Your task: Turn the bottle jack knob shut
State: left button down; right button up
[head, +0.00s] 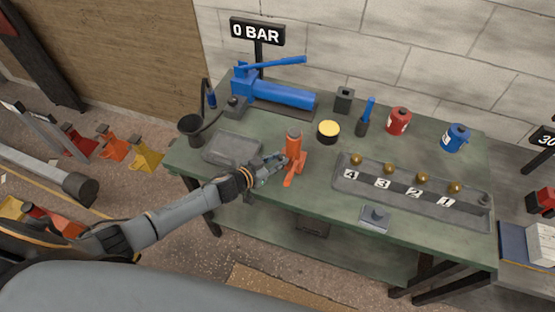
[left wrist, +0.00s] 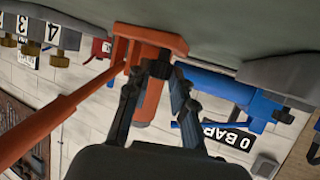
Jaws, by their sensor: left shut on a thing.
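The orange bottle jack (head: 294,146) stands upright on the green bench, with its orange lever socket slanting down toward the front edge. The left wrist view shows the jack (left wrist: 150,100) upside down, with its long orange handle (left wrist: 55,115) stretching to the lower left. My left gripper (head: 280,160) reaches in from the left and is at the low left side of the jack. In the left wrist view its fingertips (left wrist: 157,68) are closed together just by the jack's base. The knob is hidden between or behind the fingertips. My right gripper is not in view.
A blue pump (head: 285,94) stands behind, under a "0 BAR" sign (head: 257,32). A grey tray (head: 232,149) lies to the left. A yellow-topped tin (head: 328,131) is behind right of the jack. A numbered rack (head: 415,200) with brass knobs fills the right.

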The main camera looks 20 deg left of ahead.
pick_arm(q)
jog(key=shift+w+a+m+g+h, duration=0.2)
jog(key=shift+a+m+g+h, duration=0.25)
jog(key=shift+m+h, duration=0.3)
jog(key=shift+w+m+g+h+b, duration=0.1)
jog(key=shift+m+g+h+b, duration=0.2)
jog(key=shift+m+g+h, duration=0.45)
jog(key=shift+a+f+m+g+h+b, duration=0.1)
jog(key=shift+f+m+g+h+b, duration=0.1)
jog(key=shift+m+g+h+b, duration=0.45)
jog(key=shift+w+r+m+g+h+b, duration=0.15)
jog(key=shift+m+g+h+b, duration=0.55)
jog(key=shift+m+b, duration=0.4)
jog(key=c, duration=1.4)
grip_release()
jog(key=shift+a, duration=0.15)
jog(key=v, duration=1.1)
jog(key=shift+a+r, duration=0.25)
jog(key=shift+a, duration=0.05)
